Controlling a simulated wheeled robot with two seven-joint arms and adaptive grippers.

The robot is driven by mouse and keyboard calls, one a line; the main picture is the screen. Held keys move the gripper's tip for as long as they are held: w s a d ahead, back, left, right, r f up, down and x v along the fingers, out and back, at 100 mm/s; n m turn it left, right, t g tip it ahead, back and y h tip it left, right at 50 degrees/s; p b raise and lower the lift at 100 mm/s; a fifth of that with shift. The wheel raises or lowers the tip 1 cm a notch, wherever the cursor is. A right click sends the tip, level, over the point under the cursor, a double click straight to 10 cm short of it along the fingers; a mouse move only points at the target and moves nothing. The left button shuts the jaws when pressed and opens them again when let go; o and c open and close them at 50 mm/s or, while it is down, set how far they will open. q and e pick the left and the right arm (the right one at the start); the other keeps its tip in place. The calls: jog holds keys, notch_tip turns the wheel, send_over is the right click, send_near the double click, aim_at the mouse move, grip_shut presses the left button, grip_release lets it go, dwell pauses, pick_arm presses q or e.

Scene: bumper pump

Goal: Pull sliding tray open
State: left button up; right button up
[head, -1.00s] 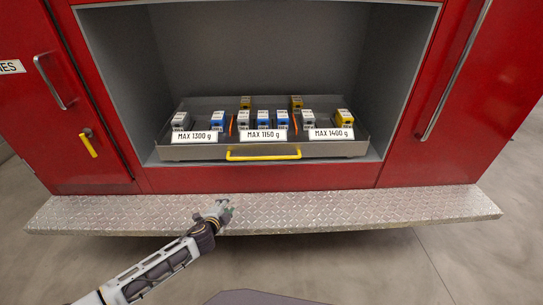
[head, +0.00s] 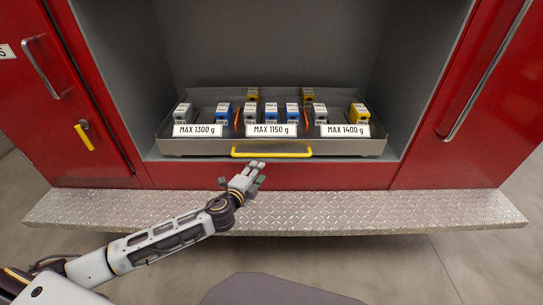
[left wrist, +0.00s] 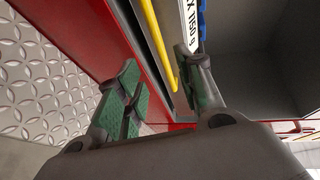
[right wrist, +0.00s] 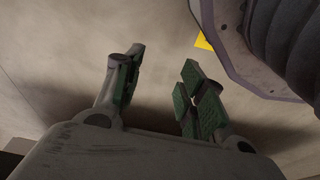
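The grey sliding tray (head: 193,147) sits in the recess of the red cabinet. Its yellow handle (head: 271,153) runs along the middle of its front. My left gripper (head: 258,172) is just below and in front of the handle, apart from it. In the left wrist view the left gripper (left wrist: 160,95) is open, with green pads spread, and the yellow handle (left wrist: 158,45) passes beyond the fingertips. My right gripper (right wrist: 160,85) is open and empty over the floor in the right wrist view; it is not in the head view.
Several blue, white and yellow boxes stand in the tray behind labels such as MAX 1150 g (head: 272,130). A metal tread-plate step (head: 380,210) juts out below the recess. Red doors with handles (head: 40,68) flank it. The floor in front is clear.

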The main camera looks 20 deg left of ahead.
pick_arm(q)
jog(key=shift+w, duration=0.15)
send_near(271, 156)
jog(key=shift+w, duration=0.7)
jog(key=shift+f+b+x, duration=0.15)
jog(key=shift+b+x, duration=0.05)
jog(key=shift+x, duration=0.65)
jog(key=shift+f+b+x, duration=0.1)
jog(key=shift+b+x, duration=0.1)
jog(key=shift+x, duration=2.25)
jog(key=shift+b+x, duration=0.4)
jog(key=shift+x, duration=0.95)
pick_arm(e)
jog(key=shift+w+a+r, duration=0.2)
jog(key=shift+a+r, duration=0.05)
jog(key=shift+r, duration=0.55)
jog(key=shift+w+a+r, duration=0.2)
jog(key=shift+r, duration=0.65)
jog(key=shift+w+a+r, duration=0.2)
jog(key=shift+a+r, duration=0.05)
jog(key=shift+r, duration=0.55)
pick_arm(q)
grip_shut()
pick_arm(e)
jog(key=shift+s+f+g, duration=0.25)
jog(key=shift+g, duration=0.05)
